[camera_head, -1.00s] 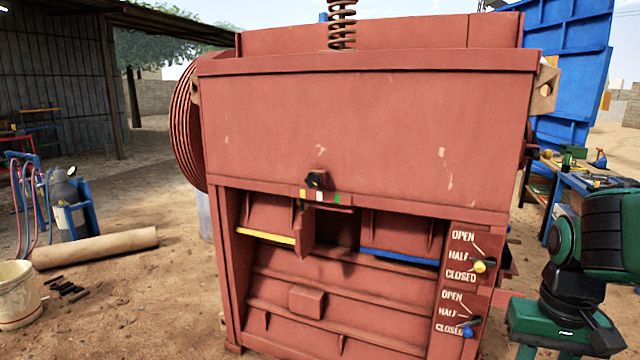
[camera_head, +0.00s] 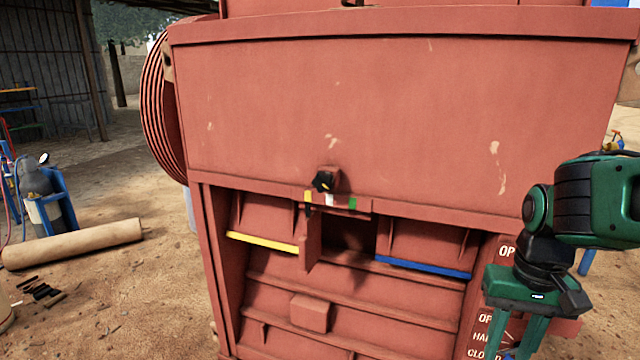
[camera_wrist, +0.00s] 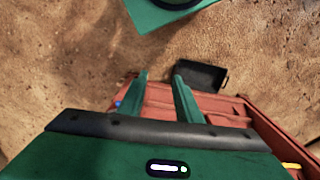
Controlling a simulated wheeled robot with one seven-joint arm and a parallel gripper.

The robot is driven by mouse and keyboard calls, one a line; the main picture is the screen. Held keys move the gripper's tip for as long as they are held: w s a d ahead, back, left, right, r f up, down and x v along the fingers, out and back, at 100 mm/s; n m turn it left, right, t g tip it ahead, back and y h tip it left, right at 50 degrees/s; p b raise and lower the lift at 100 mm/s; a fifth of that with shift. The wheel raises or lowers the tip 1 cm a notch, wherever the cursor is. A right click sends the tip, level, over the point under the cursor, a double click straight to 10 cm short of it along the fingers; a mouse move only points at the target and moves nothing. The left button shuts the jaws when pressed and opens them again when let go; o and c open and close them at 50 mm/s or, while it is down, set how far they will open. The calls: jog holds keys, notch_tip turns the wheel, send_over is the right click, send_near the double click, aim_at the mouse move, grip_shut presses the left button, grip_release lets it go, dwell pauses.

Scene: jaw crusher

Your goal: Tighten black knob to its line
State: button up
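The black knob (camera_head: 323,181) sits on a small red block at the middle of the crusher's front face. Below it is a strip with yellow (camera_head: 308,197), white (camera_head: 329,200) and green (camera_head: 352,203) marks. I cannot tell which mark the knob points to. My green gripper (camera_head: 513,342) is at the lower right in the head view, well to the right of and below the knob, fingers pointing down. In the wrist view its two fingers (camera_wrist: 160,85) are apart with nothing between them. The knob is not seen in the wrist view.
The red crusher (camera_head: 390,105) fills the middle, with yellow-edged (camera_head: 262,242) and blue-edged (camera_head: 422,267) flaps below the knob. Painted position labels are partly hidden behind my gripper. A beige roll (camera_head: 72,243) lies on the sandy ground at left. A black box (camera_wrist: 200,75) shows in the wrist view.

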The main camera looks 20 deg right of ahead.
jog(key=shift+w+a, duration=0.1)
jog(key=shift+a, duration=0.1)
jog(key=o, duration=0.8)
jog(key=shift+s+r, duration=0.15)
jog(key=shift+s, duration=0.2)
jog(key=w+d+f+n+h, duration=0.1)
jog(key=w+f+n+h, duration=0.3)
jog(key=w+n, duration=0.55)
jog(key=w+d+f+n+h, duration=0.1)
jog(key=w+f+n+h, duration=0.35)
jog(key=w, duration=0.75)
jog(key=n+t+h, duration=0.2)
jog(key=n+t, duration=1.3)
jog(key=n, duration=0.3)
send_near(322, 183)
jog(key=x, duration=0.9)
